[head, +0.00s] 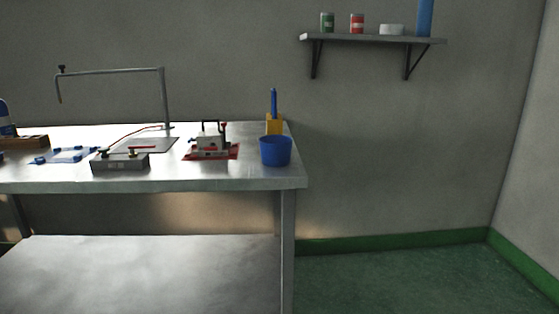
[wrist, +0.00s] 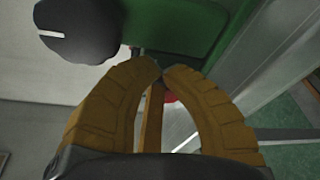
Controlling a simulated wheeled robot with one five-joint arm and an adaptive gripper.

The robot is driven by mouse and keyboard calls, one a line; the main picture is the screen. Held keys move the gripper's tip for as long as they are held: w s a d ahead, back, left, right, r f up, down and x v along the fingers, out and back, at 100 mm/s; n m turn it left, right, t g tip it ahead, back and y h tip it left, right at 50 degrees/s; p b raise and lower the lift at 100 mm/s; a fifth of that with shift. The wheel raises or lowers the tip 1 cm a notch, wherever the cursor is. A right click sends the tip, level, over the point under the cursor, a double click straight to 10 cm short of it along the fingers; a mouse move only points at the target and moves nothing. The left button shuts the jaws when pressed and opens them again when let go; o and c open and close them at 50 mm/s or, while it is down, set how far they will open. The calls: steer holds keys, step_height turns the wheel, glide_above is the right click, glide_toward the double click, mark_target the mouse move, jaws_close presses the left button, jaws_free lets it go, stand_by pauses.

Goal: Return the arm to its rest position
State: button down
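My gripper (wrist: 161,72) shows in the wrist view, with two curved, ribbed tan fingers. Their tips come together and I see nothing clearly held between them. A tan strip (wrist: 152,118) and a bit of something red (wrist: 170,97) show through the gap behind the fingers; I cannot tell what they are. No part of my arm or gripper shows in the head view.
The workbench (head: 225,184) holds a blue cup (head: 275,151) at its right end, a clamp-like device on a red base (head: 211,148), a grey box (head: 120,162) and a bent metal stand (head: 165,97). A wall shelf (head: 370,39) hangs right. The green floor (head: 400,275) there is clear.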

steer(key=shift+s+r, duration=0.15)
steer(key=shift+s, duration=0.1)
